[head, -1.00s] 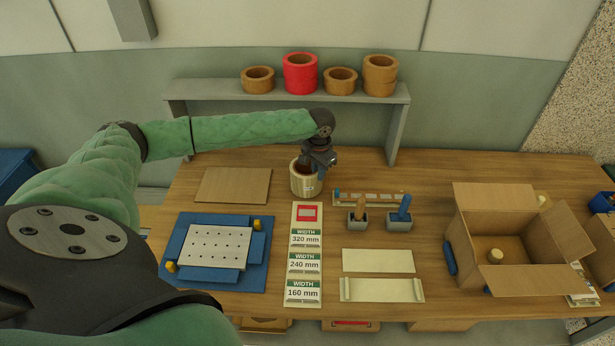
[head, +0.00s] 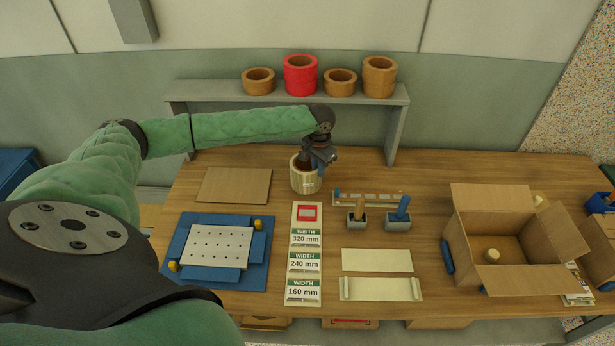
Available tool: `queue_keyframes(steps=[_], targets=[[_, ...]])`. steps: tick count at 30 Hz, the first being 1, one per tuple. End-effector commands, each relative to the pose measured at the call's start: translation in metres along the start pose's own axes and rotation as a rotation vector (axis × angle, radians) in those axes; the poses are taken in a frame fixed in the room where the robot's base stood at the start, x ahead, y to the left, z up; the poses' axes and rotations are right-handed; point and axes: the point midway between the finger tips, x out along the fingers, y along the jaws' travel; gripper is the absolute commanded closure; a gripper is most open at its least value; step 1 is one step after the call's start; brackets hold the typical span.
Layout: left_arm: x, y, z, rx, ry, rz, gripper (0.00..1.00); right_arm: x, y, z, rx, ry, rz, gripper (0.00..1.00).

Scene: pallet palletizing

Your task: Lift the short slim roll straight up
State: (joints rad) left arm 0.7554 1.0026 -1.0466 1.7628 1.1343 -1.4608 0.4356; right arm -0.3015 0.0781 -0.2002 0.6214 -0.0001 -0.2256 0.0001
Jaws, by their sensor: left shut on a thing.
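A short pale cream roll (head: 305,183) with a dark hollow middle and a small mark on its front is upright at the back centre of the table, behind the width signs. My left gripper (head: 314,163) comes over its top from the back right and is shut on it. The gripper's body hides part of the roll's rim, and the fingertips cannot be made out clearly. Whether a gap lies under the roll is hard to tell. My right gripper is not in view.
A shelf (head: 220,91) behind holds brown rolls (head: 379,80) and a red roll (head: 300,77). Width signs (head: 304,264) lie in front. A blue fixture (head: 258,262) is left, two small holders (head: 397,224) right, and an open carton (head: 480,267) far right.

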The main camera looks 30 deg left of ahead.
Motion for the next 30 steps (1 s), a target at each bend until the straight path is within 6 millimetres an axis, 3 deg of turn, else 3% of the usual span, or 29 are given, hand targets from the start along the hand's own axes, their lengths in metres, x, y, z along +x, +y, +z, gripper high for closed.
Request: queue_keyframes(steps=[14, 30], targets=[[-0.026, 0.0, 0.0, 0.0, 0.001, 0.0, 1.0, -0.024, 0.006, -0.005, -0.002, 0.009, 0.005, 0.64], [-0.051, 0.0, -0.001, 0.0, 0.002, 0.0, 1.0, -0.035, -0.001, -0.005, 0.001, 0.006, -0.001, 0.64]])
